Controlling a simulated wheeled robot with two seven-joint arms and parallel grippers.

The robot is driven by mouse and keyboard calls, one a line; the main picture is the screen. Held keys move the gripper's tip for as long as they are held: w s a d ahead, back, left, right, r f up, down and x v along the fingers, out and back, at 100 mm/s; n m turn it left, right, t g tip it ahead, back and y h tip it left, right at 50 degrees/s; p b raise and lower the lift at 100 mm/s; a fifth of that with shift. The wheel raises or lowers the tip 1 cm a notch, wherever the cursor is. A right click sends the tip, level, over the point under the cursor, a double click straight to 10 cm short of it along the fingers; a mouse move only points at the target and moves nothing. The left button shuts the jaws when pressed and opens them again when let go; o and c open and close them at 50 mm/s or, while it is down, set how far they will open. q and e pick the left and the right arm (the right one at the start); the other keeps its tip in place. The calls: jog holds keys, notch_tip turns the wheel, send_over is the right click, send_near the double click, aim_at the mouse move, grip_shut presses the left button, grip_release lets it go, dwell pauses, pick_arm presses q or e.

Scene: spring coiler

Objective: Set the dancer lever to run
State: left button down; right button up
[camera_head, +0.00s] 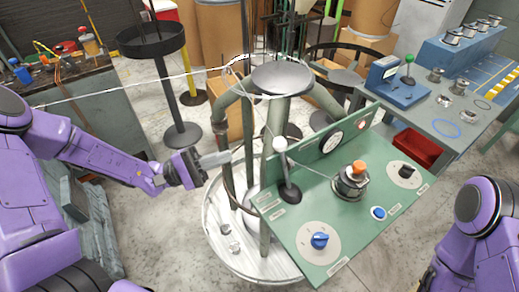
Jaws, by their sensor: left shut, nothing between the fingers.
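A lever with a pale round knob (281,146) and a black base stands at the left end of the green control panel (315,190). It stands nearly upright, leaning slightly left. It looks like the dancer lever, but the labels beside it are too small to read. My left gripper (216,160) is shut and empty. It points right towards the lever and is clearly apart from it, left of the steel post. My right arm (482,225) shows at the lower right edge; its gripper is out of view.
The panel also carries a blue knob (319,240), a blue button (378,213), a black knob (406,170) and an orange-topped device (357,170). A round-topped stand (282,78) with bent tubes rises behind the lever. A white wire crosses above my left gripper.

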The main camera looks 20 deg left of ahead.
pick_arm(q)
jog(key=shift+s+d+r, duration=0.1)
jog(key=shift+s, duration=0.05)
jog(key=p, duration=0.2)
send_near(285, 162)
jog(key=w+d+r, duration=0.2)
jog(key=w+r, duration=0.2)
jog(key=w, duration=0.1)
jog(key=shift+d+r, duration=0.15)
jog(key=shift+r, duration=0.15)
jog(key=shift+b, duration=0.3)
